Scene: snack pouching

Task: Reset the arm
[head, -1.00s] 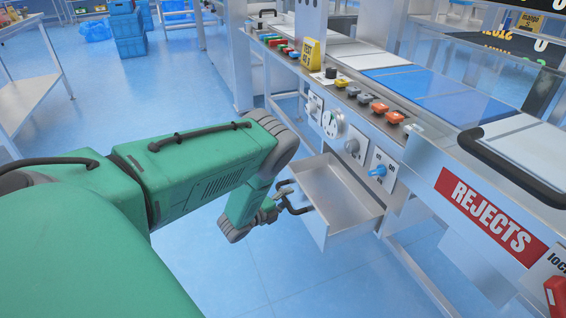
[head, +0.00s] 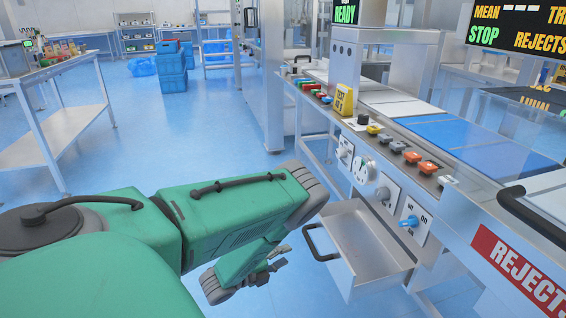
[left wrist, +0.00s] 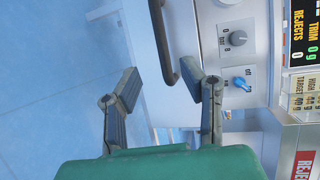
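My left gripper (head: 272,268) is at the end of my green arm, low and just left of the open drawer in the head view. In the left wrist view its two grey fingers (left wrist: 160,88) are spread apart with nothing held. The metal drawer (head: 365,250) is pulled out and looks empty. Its black handle (head: 318,243) is a little right of my gripper in the head view, apart from it. In the left wrist view the handle (left wrist: 162,42) lies beyond the fingertips, close to the right finger in the picture. My right gripper is not in view.
The machine's panel above the drawer carries a blue knob (head: 409,221), dials and several coloured buttons. A yellow sign (head: 344,99) stands on its ledge. A red rejects label (head: 520,270) is at lower right. Blue floor (head: 130,160) is open behind my arm, with stacked blue crates (head: 172,70) farther back.

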